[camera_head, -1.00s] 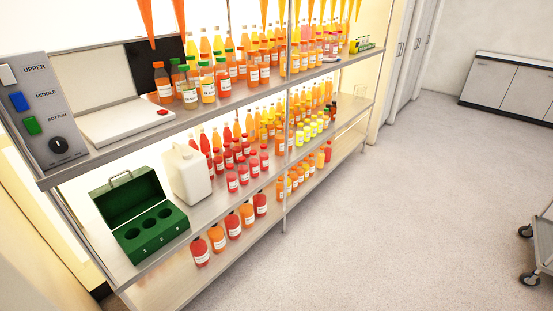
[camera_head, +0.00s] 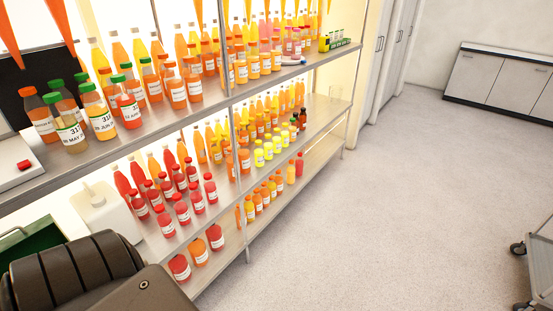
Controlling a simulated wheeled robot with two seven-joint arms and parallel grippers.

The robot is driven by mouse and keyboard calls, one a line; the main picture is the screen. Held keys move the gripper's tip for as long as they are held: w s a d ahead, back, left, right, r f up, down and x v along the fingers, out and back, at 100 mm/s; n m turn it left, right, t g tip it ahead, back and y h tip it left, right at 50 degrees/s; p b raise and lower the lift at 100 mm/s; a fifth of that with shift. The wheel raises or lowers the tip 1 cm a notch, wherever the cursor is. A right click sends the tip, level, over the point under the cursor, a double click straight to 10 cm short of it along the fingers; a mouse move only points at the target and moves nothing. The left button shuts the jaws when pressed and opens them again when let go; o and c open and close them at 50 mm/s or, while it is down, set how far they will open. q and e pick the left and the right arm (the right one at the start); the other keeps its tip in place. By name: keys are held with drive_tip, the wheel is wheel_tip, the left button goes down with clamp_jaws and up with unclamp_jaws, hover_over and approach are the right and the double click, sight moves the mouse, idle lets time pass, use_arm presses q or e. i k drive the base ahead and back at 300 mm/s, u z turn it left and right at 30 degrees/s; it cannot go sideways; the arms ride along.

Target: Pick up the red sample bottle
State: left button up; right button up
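Several red bottles with white labels stand in rows on the middle shelf, including a front red bottle (camera_head: 165,221) and another red bottle (camera_head: 211,191) farther along. A red bottle (camera_head: 179,267) also stands on the bottom shelf beside an orange bottle (camera_head: 199,252). On the top shelf, a reddish-orange bottle (camera_head: 129,110) with a green cap stands among labelled sample bottles. I cannot tell which one is the red sample bottle. A dark ribbed arm part, apparently mine, fills the lower left and hides part of the lower shelves. Neither gripper shows.
The white jug (camera_head: 105,211) and green box (camera_head: 34,246) stand left of the red bottles. A shelf post (camera_head: 239,190) rises in front of the rows. The floor (camera_head: 390,210) right of the shelf is open; a cart (camera_head: 535,255) stands at the right edge.

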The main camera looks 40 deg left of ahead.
sight(210, 188)
drive_tip(key=z, duration=0.2)
drive_tip(key=i, duration=1.75)
drive_tip(key=u, duration=0.8)
drive_tip(key=i, duration=0.95)
drive_tip(key=u, duration=1.55)
drive_tip(key=i, duration=0.45)
drive_tip(key=u, duration=0.35)
